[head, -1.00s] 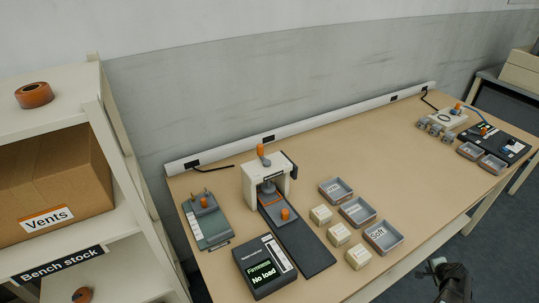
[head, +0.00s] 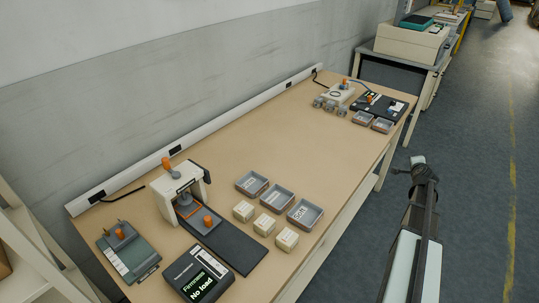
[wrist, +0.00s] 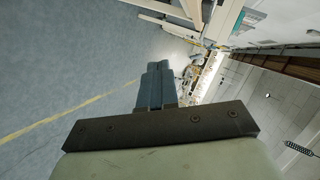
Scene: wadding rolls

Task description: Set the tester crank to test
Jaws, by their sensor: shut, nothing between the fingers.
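The tester (head: 207,188) is a pale upright frame on the near left part of the bench in the head view. An orange-tipped crank handle (head: 168,163) stands tilted on its top. A second orange knob (head: 207,221) sits lower, on the slide in front of the frame. The dark display box (head: 199,274) reads "Firmness, No load". I cannot read any marks at the crank. My gripper (wrist: 157,66) shows in the wrist view with its blue-grey fingers together and empty, over the floor. It is well apart from the tester; my arm is right of the bench.
Three cream blocks (head: 265,224) and three grey trays (head: 277,197) lie right of the tester. A grey-green fixture (head: 129,251) stands left of it. More devices (head: 335,95) are at the bench's far end. The bench middle (head: 300,145) is clear.

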